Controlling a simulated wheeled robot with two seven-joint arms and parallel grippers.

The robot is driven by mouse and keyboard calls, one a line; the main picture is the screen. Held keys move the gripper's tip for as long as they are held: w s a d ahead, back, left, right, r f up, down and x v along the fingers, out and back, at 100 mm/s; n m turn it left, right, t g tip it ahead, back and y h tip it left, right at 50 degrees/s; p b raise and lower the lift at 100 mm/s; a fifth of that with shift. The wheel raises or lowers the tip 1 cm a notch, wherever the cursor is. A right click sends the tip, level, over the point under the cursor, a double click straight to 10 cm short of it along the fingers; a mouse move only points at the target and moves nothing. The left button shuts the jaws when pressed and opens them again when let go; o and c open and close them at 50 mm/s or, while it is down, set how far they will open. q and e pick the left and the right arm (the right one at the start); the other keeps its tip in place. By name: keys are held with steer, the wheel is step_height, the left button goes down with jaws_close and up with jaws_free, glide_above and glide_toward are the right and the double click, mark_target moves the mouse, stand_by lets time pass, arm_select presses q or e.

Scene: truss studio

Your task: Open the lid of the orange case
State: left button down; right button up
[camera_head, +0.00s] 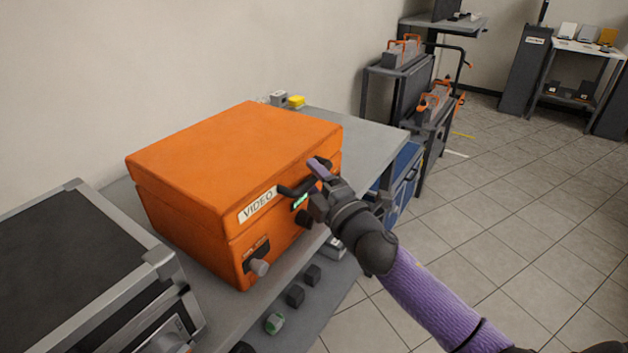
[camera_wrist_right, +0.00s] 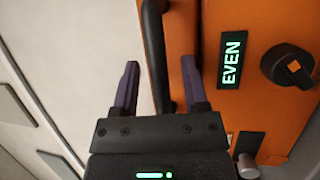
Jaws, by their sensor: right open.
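The orange case (camera_head: 235,150) sits on a grey table, its lid down, with a seam running below the lid. Its front bears a VIDEO label (camera_head: 257,204), a black handle (camera_head: 292,190) and a small lit display (camera_head: 300,201), which reads EVEN in the right wrist view (camera_wrist_right: 232,60). My right gripper (camera_head: 316,182) is at the handle, open. In the right wrist view the handle bar (camera_wrist_right: 158,50) lies between the two open purple fingers (camera_wrist_right: 160,88), with gaps visible on both sides. My left gripper is not in view.
A black case with metal edges (camera_head: 75,250) stands at the near left. The grey table (camera_head: 368,138) has bare room right of the orange case. A wall is behind; shelving (camera_head: 397,75) stands farther right.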

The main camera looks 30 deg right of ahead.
jaws_close()
stand_by(1.4)
